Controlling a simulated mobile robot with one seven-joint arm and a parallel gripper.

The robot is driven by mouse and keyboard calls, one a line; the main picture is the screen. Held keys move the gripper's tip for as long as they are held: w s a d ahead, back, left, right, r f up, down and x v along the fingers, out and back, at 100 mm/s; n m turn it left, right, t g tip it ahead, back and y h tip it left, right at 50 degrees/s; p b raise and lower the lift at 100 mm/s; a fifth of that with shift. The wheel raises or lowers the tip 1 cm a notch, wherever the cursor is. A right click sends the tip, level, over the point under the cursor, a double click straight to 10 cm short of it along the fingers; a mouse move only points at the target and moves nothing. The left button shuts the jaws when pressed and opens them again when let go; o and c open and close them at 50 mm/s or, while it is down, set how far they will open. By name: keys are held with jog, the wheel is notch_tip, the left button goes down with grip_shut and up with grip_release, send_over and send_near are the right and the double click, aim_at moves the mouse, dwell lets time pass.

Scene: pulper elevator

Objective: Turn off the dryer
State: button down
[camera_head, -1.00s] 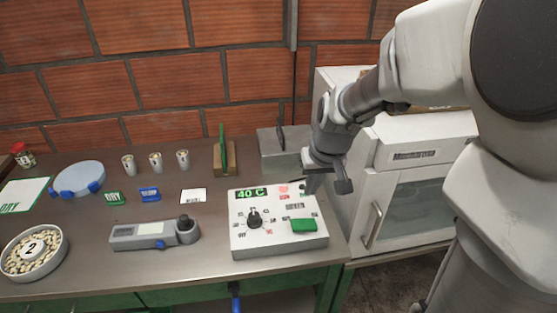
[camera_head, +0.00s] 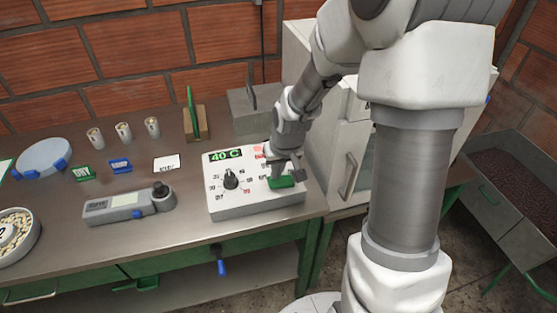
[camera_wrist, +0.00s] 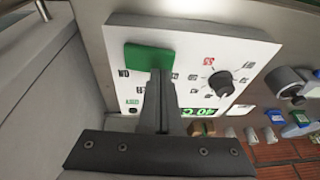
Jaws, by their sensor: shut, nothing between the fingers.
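The white control box (camera_head: 228,203) stands near the right end of the metal table. Its top carries a green display (camera_head: 226,155) reading 40 C, a black knob (camera_head: 231,179) and a green rocker switch (camera_head: 281,182). My gripper (camera_head: 283,170) is shut and empty, its tips low over the box at the green switch. In the wrist view the closed fingers (camera_wrist: 160,82) reach the lower edge of the green switch (camera_wrist: 149,57); I cannot tell whether they touch it. The knob also shows in the wrist view (camera_wrist: 220,82).
A white cabinet with a door handle (camera_head: 349,176) stands right of the table. A grey handheld meter (camera_head: 110,209) lies left of the box. Several small cups, a green and a blue tag, and a white card (camera_head: 166,163) lie farther back.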

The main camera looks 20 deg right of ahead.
jog(key=shift+a+f, duration=0.1)
jog(key=shift+f, duration=0.35)
jog(key=shift+a+f+b, duration=0.15)
jog(key=shift+f+b, duration=0.4)
jog(key=shift+b, duration=0.05)
jog(key=shift+a+r, duration=0.1)
jog(key=shift+r, duration=0.1)
jog(key=shift+p, duration=0.3)
jog(key=shift+d+r+p, duration=0.2)
jog(key=shift+d+p, duration=0.2)
jog(key=shift+d, duration=0.45)
